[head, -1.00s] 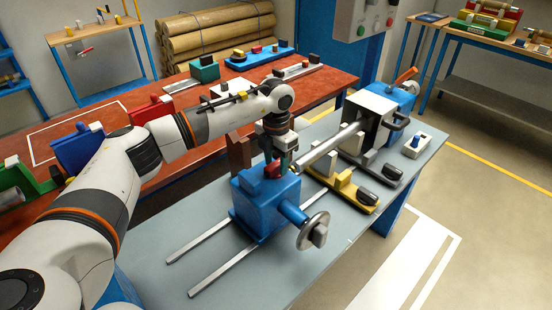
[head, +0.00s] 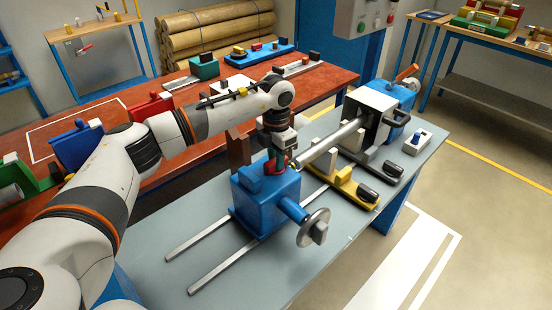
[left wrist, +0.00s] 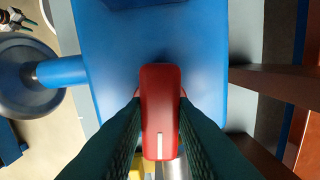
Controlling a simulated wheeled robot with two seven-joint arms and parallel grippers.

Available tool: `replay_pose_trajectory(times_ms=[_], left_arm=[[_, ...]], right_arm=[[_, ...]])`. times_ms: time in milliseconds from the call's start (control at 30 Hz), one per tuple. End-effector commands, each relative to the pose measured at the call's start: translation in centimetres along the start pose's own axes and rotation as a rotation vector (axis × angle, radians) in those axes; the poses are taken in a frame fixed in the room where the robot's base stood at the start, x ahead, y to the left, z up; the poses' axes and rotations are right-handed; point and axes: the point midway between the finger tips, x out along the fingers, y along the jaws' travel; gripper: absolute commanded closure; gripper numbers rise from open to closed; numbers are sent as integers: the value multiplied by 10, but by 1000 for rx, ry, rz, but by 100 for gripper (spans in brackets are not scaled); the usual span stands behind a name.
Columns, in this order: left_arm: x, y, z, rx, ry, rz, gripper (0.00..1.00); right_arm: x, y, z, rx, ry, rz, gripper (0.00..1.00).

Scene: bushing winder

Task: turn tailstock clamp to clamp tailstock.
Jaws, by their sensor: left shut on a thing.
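The blue tailstock (head: 265,203) stands on two metal rails on the grey bench, with a handwheel (head: 313,228) on its front right side. The red tailstock clamp (head: 290,166) sits on top of it, mostly hidden by my gripper in the head view. In the left wrist view the clamp (left wrist: 160,90) is a red lever with a white line, lying over the blue tailstock top (left wrist: 110,60). My left gripper (head: 279,164) comes down from above and is shut on the clamp, with dark fingers on both sides of it.
A metal bar (head: 332,147) runs from near the tailstock to the black and white headstock (head: 371,112). A yellow base with a black knob (head: 367,192) lies right of the tailstock. A brown upright block (head: 239,148) stands close behind my gripper. The front rails are clear.

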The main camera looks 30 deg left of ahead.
Motion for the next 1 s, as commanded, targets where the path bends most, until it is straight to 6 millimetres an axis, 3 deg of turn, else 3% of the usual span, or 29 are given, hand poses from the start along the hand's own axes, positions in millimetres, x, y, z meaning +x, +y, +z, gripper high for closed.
replay_pose_trajectory(times_ms=[1000], left_arm=[[0,0,-1,896,3,-3,99]], right_arm=[[40,3,-2,1,-2,3,64]])
